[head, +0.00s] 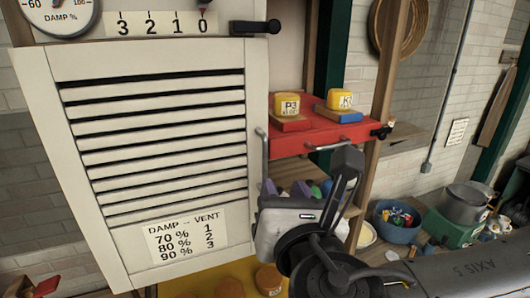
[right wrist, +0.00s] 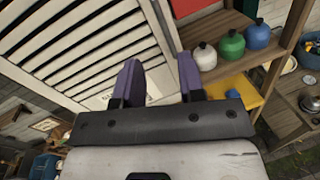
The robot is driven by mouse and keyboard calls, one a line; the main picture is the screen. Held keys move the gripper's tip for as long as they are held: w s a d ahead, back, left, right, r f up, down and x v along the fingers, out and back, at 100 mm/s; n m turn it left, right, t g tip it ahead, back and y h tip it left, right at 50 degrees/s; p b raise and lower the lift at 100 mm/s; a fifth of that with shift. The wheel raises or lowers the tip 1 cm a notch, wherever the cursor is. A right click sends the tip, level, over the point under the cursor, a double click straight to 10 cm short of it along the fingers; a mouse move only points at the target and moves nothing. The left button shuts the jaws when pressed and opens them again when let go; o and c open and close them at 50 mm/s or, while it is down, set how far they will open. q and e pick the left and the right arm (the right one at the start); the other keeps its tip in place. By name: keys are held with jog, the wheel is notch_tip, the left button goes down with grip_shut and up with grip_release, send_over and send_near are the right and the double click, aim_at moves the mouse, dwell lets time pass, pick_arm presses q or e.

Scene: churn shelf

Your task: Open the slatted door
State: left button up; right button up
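The slatted door (head: 160,140) is a white panel with horizontal slats, filling the left of the head view. It also shows at the upper left of the right wrist view (right wrist: 85,50). A grey vertical handle (head: 264,152) is on its right edge. A dark latch bar (head: 255,27) sits at its top right. My right gripper (head: 285,187) is just below and right of the handle. Its purple fingers are apart in the right wrist view (right wrist: 160,78), with nothing held between them. The door's edge lies beyond them. My left gripper is not in view.
A red drawer or shelf (head: 320,136) with yellow blocks projects right of the door. In the right wrist view, several coloured flasks (right wrist: 231,42) stand on a wooden shelf. A blue bowl (head: 397,222) and a pot (head: 464,202) are at the right.

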aim_at(265, 153)
jog(key=w+p, duration=0.1)
jog(key=w, duration=0.2)
jog(key=w+a+n+p, duration=0.1)
jog(key=w+p, duration=0.1)
jog(key=w, duration=0.2)
jog(key=w+a+n+p, duration=0.1)
jog(key=w, duration=0.3)
jog(key=shift+w+a+r+p, duration=0.15)
jog(key=shift+w+r+p, duration=0.05)
jog(key=shift+p, duration=0.15)
jog(key=shift+w+a+f+p, duration=0.1)
jog(key=shift+w+p, duration=0.05)
jog(key=shift+w, duration=0.4)
jog(key=shift+w+a+f+p, duration=0.1)
jog(key=shift+w+p, duration=0.05)
jog(key=shift+w, duration=0.35)
jog(key=shift+c, duration=0.3)
grip_shut()
